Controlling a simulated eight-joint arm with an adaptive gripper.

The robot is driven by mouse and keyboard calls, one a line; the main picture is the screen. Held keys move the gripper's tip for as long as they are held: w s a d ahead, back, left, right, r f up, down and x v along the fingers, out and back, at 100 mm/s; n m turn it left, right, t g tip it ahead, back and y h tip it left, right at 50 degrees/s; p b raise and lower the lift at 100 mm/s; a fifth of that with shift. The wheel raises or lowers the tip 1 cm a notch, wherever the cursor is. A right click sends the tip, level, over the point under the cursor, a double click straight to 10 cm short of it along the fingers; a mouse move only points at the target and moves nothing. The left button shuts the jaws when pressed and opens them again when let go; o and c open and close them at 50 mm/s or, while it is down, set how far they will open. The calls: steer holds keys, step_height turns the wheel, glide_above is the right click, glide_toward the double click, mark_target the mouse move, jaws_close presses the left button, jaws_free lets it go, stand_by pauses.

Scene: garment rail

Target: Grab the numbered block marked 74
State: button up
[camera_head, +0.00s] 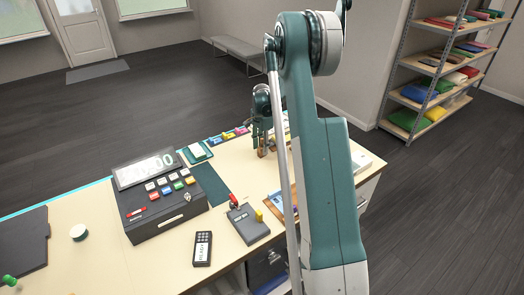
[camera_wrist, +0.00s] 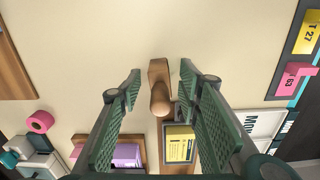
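I cannot read the number 74 on anything in either view. In the wrist view, a yellow tag or block (camera_wrist: 306,33) reads something like T 27, and a pink one (camera_wrist: 294,77) has a mark I cannot read surely. Both lie at the right edge, outside my fingers. My gripper (camera_wrist: 160,78) is open, with its green padded fingers apart. A wooden stamp-like piece with a round knob (camera_wrist: 160,100) shows between the fingers; I see no finger touching it.
A row of small coloured pieces (camera_head: 229,136) lines the table's back edge. In the wrist view, a pink roll (camera_wrist: 40,122) lies lower left. Bare tabletop shows above the knob.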

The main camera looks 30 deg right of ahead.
steer(key=shift+f, duration=1.1)
steer(key=shift+c, duration=0.4)
steer(key=c, duration=0.9)
